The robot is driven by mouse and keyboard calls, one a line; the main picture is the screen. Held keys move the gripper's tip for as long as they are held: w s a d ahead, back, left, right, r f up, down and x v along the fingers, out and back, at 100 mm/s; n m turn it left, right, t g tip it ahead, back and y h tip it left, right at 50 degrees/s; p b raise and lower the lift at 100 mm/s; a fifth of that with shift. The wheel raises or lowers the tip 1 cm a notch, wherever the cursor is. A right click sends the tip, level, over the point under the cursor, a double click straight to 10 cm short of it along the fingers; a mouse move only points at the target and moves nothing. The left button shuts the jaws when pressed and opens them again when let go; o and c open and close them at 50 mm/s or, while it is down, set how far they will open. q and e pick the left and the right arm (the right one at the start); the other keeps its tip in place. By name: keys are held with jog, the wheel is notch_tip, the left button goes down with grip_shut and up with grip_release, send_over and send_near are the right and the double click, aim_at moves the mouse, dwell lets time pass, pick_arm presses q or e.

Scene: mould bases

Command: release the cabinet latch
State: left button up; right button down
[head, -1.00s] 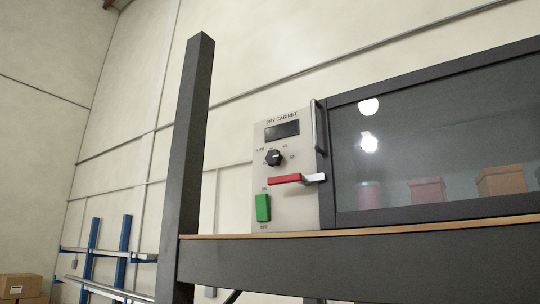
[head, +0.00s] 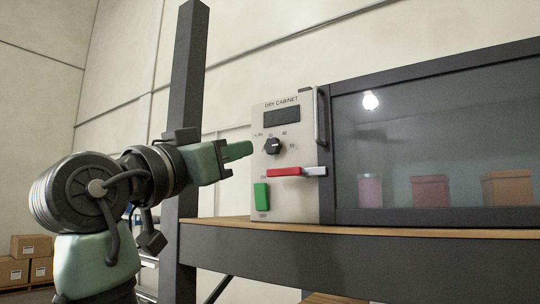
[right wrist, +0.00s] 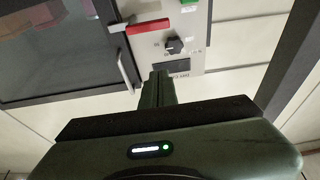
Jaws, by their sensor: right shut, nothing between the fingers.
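The dry cabinet (head: 330,98) stands on a shelf, with a light control panel (head: 290,206) left of its glass door. The latch (head: 285,172) is a red lever with a pale metal end, lying level across the panel toward the door edge. The latch also shows in the right wrist view (right wrist: 148,27), where the panel appears upside down. My right gripper (head: 250,149) is shut and empty, left of the panel and a little higher than the latch. Its closed fingers (right wrist: 158,78) point toward the panel, apart from the latch. My left gripper is not in view.
A black knob (head: 273,146), a dark display (head: 282,117) and a green switch (head: 261,196) are on the panel. A vertical door handle (head: 320,118) stands beside it. A dark post (head: 188,75) rises behind my arm. Several containers sit behind the glass.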

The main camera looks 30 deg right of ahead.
notch_tip(320, 180, up, 4)
jog(key=p, duration=0.7)
send_over(297, 172)
jog(key=w+a, duration=0.3)
jog(key=w, duration=0.1)
jog(key=shift+s+a+f, duration=0.1)
jog(key=shift+s, duration=0.05)
jog(key=f, duration=0.4)
jog(key=shift+s+a+f+p, duration=0.15)
jog(key=shift+a+f+p, duration=0.1)
jog(key=shift+f+p, duration=0.1)
